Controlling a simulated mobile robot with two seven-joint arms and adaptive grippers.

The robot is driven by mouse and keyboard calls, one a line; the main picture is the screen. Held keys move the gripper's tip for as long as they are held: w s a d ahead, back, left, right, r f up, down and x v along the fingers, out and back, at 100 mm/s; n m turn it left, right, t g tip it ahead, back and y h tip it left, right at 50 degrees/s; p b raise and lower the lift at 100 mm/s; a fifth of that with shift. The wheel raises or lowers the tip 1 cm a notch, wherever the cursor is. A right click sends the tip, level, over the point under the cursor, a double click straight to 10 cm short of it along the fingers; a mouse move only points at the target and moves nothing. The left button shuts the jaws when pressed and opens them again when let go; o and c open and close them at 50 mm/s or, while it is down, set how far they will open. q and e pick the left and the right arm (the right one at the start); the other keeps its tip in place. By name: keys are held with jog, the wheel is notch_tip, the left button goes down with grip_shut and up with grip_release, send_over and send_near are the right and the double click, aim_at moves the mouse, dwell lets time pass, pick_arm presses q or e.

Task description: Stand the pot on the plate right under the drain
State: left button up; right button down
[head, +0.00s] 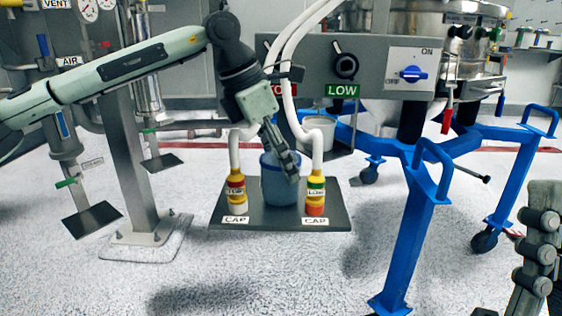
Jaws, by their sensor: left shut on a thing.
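A blue pot (279,186) stands upright at or just above the dark plate (250,222) marked CAP, between two hose ends. My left gripper (289,164) reaches down over the pot and is shut on its rim; the fingers cover part of the pot's right side. A white pot (319,131) shows behind, under the grey control panel. At left, a pipe with a green-handled valve (66,183) ends above a small dark plate (92,219), which is bare. Part of my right gripper (538,250) shows at the right edge; its fingertips are not clear.
Yellow-collared bottles (236,190) (315,193) with white hoses flank the blue pot closely. A steel post (128,150) stands between the pot and the left plate. Another dark plate (161,164) lies farther back. A blue wheeled frame (415,215) stands at right. Open floor lies in front.

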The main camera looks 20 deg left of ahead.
pick_arm(q)
jog(key=shift+f, duration=0.1)
jog(key=o, duration=1.1)
